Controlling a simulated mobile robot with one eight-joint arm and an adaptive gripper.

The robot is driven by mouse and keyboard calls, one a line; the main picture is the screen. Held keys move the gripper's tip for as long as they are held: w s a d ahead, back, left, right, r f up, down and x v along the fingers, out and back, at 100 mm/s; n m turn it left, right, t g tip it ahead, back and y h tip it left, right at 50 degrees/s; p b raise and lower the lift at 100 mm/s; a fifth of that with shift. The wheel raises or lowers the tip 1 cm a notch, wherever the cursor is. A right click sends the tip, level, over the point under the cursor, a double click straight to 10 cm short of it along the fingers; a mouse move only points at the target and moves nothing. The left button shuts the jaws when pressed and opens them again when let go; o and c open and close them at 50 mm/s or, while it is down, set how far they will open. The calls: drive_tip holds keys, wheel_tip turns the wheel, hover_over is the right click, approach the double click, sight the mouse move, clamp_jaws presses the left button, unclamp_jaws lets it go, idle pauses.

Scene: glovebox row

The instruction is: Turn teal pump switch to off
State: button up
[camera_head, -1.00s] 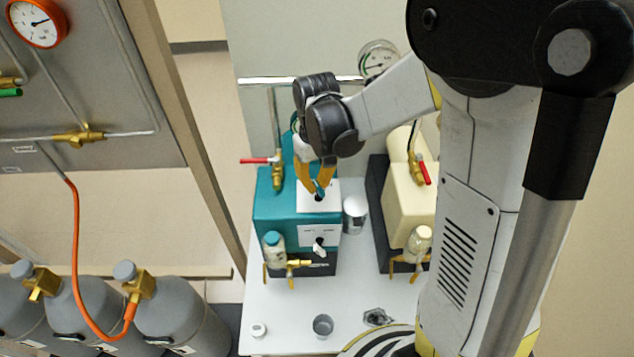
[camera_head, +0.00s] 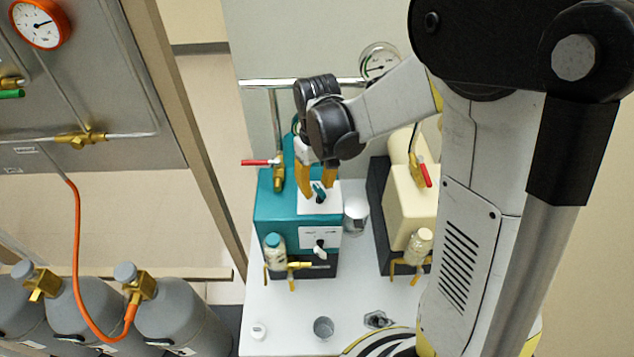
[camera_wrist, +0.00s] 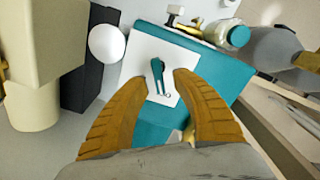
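The teal pump (camera_head: 268,215) stands on the white bench at the left. Its teal switch (camera_head: 319,193) sits on a white plate (camera_head: 309,207) on the pump's top, and it also shows in the wrist view (camera_wrist: 157,75) with its lever lying at an angle on the plate. My gripper (camera_head: 318,192) is above the plate with its orange fingers apart, one on each side of the switch. In the wrist view the open fingers (camera_wrist: 158,82) hold nothing, and a gap shows between them and the switch. Any lettering on the plate is too small to read.
A cream pump (camera_head: 405,205) stands to the right, with a metal canister (camera_head: 356,214) between the pumps. A red-handled valve (camera_head: 258,162) is at the teal pump's left. A small bottle (camera_head: 275,250) is at its front. Bench front is mostly clear.

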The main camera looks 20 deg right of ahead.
sight(318, 188)
wheel_tip(318, 188, up, 12)
idle(0.4)
drive_tip(key=shift+s, duration=0.1)
idle(0.6)
drive_tip(key=s+r+m+t, duration=0.1)
drive_tip(key=s+m+t, duration=0.1)
drive_tip(key=s+t, duration=0.5)
drive_tip(key=shift+s+d+m+b, duration=0.25)
drive_tip(key=shift+s+b, duration=0.2)
drive_tip(key=shift+s, duration=2.65)
drive_tip(key=shift+r, duration=0.1)
idle(0.8)
